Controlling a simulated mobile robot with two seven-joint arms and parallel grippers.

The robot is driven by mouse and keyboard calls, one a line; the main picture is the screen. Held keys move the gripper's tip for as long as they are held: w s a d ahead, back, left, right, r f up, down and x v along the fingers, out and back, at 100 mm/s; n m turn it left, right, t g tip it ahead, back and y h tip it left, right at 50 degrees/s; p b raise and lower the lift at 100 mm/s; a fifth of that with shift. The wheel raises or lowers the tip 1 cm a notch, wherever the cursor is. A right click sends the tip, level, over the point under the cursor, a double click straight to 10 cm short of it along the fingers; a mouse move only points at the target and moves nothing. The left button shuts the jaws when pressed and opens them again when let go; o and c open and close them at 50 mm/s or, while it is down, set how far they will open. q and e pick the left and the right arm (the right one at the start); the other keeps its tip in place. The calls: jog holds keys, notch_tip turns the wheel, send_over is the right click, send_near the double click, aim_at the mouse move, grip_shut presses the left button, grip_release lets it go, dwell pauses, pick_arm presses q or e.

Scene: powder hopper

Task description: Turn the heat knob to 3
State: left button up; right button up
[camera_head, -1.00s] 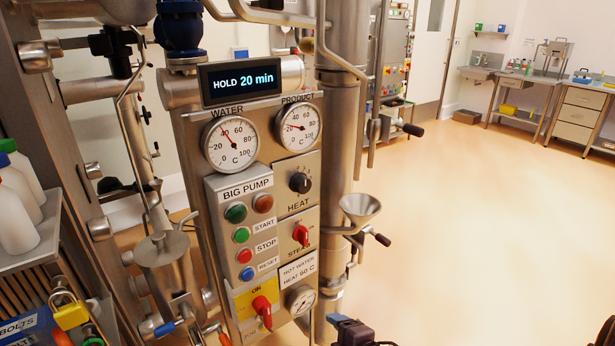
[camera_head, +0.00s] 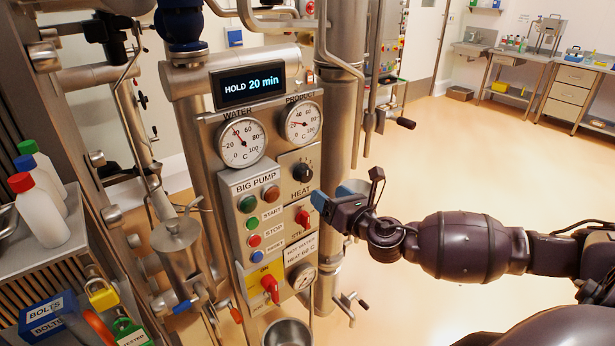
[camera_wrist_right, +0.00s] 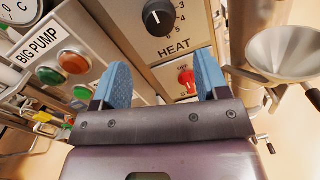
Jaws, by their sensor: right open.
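The heat knob (camera_head: 302,172) is a round black knob on the steel control panel, above the label HEAT. In the right wrist view the heat knob (camera_wrist_right: 158,17) shows a white pointer line and a dial with printed numbers to its right. My right gripper (camera_head: 330,198) is open and empty, in front of the panel, just below and right of the knob. In the right wrist view its blue fingertips (camera_wrist_right: 160,82) are apart, with the knob beyond them and higher in the picture. Nothing is between the fingers. My left gripper is not in view.
A red steam knob (camera_head: 303,218) sits below the heat knob. Pump buttons (camera_head: 252,222) are to the left, and a red-handled yellow switch (camera_head: 269,287) is lower. A metal funnel (camera_wrist_right: 285,45) stands right of the panel. The floor at right is open.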

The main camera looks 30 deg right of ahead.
aim_at(307, 178)
jog(key=w+p, duration=0.1)
jog(key=w, duration=0.8)
jog(key=shift+w+a, duration=0.1)
jog(key=shift+a, duration=0.1)
jog(key=c, duration=0.9)
